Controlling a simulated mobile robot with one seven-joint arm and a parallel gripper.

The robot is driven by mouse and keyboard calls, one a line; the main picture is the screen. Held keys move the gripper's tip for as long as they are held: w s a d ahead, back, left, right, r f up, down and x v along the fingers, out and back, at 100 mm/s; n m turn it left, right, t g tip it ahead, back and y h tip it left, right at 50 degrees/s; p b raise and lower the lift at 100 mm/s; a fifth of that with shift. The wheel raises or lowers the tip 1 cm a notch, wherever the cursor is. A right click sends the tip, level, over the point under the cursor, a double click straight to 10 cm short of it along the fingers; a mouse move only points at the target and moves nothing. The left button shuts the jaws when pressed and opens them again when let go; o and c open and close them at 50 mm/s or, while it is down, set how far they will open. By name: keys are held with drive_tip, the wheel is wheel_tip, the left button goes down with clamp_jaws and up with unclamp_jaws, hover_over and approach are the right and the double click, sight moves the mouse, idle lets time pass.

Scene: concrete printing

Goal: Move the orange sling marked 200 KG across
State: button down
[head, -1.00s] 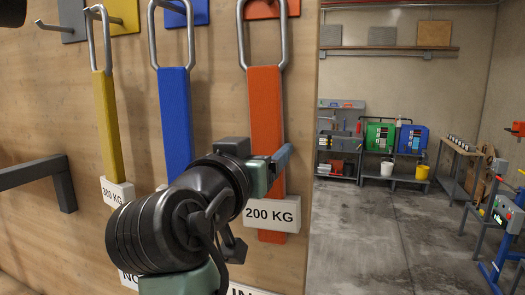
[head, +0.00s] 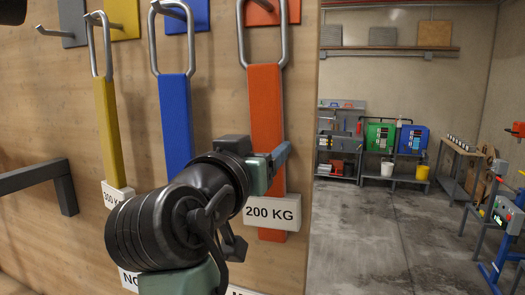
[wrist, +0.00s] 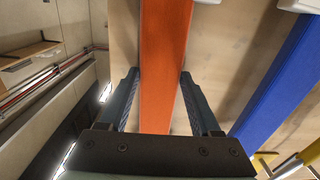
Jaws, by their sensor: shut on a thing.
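The orange sling (head: 266,105) hangs upright in front of the wooden board (head: 225,110), with a metal loop (head: 241,35) at its top and a white 200 KG tag (head: 272,212) near its lower end. My gripper (head: 274,160) is shut on the orange strap above the tag. The wrist view shows the strap (wrist: 162,60) between the two fingers. An orange hook plate (head: 275,12) is behind the loop. The hook's tip is not visible, so I cannot tell if the loop still rests on it.
A blue sling (head: 176,115) and a yellow sling (head: 108,125) hang to the left. A bare hook (head: 55,31) on a grey plate and a dark bracket (head: 40,180) are further left. Open concrete floor (head: 370,225) lies right of the board's edge.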

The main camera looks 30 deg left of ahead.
drive_tip(key=shift+r, duration=0.6)
drive_tip(key=shift+s, duration=0.1)
drive_tip(key=b+v, duration=0.3)
drive_tip(key=v, duration=1.4)
idle(1.0)
drive_tip(key=shift+f, duration=0.1)
